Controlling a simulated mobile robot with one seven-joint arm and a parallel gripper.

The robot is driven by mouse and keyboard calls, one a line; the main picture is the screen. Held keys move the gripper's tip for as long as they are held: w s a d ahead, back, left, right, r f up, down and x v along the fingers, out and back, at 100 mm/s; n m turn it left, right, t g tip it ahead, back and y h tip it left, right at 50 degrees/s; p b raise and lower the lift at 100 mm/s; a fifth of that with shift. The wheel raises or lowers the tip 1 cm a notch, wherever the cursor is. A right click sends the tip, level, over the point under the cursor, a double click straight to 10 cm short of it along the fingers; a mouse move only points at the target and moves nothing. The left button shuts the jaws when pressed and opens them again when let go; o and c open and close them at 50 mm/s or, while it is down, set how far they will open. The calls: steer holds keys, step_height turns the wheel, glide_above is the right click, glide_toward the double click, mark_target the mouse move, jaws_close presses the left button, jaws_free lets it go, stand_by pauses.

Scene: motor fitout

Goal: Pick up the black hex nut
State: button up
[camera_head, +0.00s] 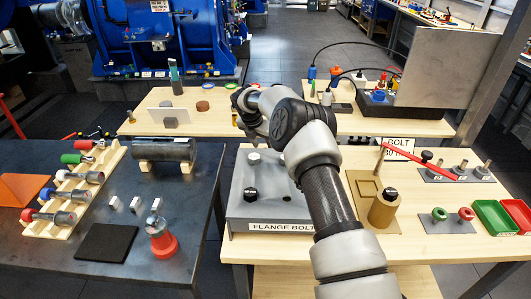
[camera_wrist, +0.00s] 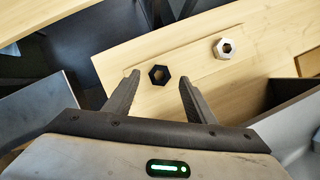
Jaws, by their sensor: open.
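The black hex nut (camera_wrist: 159,75) lies flat on a light wooden surface in the wrist view, its round hole showing. My gripper (camera_wrist: 160,80) is open, with one finger on each side of the nut in the picture and nothing held. How far the fingertips are above the nut is hard to tell.
A silver hex nut (camera_wrist: 223,48) lies right of the black one in the wrist view. A dark-sided box edge (camera_wrist: 290,92) stands at right. In the head view, the grey "FLANGE BOLT" fixture (camera_head: 240,211) and a brown cylinder (camera_head: 383,208) flank my arm.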

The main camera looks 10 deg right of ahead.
steer(key=shift+x, duration=1.05)
steer(key=c, duration=1.2)
